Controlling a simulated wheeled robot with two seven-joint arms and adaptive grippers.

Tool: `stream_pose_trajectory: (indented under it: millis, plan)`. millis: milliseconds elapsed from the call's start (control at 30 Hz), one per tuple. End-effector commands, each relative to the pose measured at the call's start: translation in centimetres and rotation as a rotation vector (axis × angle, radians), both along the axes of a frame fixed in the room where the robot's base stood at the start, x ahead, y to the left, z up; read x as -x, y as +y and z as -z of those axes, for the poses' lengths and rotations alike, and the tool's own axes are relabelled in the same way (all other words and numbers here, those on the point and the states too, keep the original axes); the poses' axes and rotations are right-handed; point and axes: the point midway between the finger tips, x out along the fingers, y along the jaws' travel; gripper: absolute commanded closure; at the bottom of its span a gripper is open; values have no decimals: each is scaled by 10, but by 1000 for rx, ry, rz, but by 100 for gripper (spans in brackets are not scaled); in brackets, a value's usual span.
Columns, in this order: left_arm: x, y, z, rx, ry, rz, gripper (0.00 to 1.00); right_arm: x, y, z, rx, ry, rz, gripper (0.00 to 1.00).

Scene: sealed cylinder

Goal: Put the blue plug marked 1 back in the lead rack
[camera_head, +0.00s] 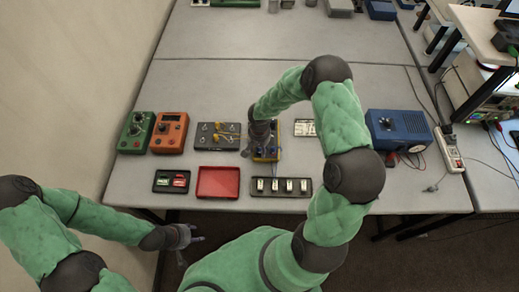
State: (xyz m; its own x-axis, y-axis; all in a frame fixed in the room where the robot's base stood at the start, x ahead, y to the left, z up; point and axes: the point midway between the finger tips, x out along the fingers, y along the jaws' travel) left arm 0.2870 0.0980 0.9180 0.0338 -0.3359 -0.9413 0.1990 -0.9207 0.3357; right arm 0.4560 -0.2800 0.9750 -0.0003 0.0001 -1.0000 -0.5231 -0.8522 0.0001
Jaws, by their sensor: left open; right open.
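My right gripper (262,146) points down over a yellow-edged unit (267,159) in the middle of the table. The gripper and arm hide much of that unit. Small blue spots show beside the fingers, but I cannot tell whether one is the blue plug marked 1. The jaws are small and dark; nothing is clearly held in them. My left gripper (190,238) is open and empty, off the table's front edge at the lower left. I cannot tell for certain which piece is the lead rack.
A dark box with yellow leads (206,142) stands left of the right gripper. Orange (169,133) and green (136,132) meters stand further left. In front lie a red tray (218,183), a black tray (159,186) and a dark strip (263,194). A blue unit (400,130) stands right.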

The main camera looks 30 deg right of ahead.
Motion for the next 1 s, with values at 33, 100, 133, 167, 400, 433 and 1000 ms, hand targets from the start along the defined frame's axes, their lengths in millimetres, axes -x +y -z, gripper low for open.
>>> stream_pose_trajectory:
  millis: [33,100,133,167,400,433,1000]
  plan:
    - [0,0,2,0,0,0,52,0,0,1,0,0,0,53]
    - [0,0,4,0,0,0,52,0,0,1,0,0,0,53]
    - [0,0,5,0,0,0,52,0,0,1,-1,1,0,53]
    - [0,0,5,0,0,0,52,0,0,1,-1,1,0,53]
    - [0,0,5,0,0,0,52,0,0,0,0,0,-1,53]
    - [0,0,5,0,0,0,52,0,0,0,0,0,-1,53]
    - [0,0,4,0,0,0,52,0,0,-2,0,0,0,100]
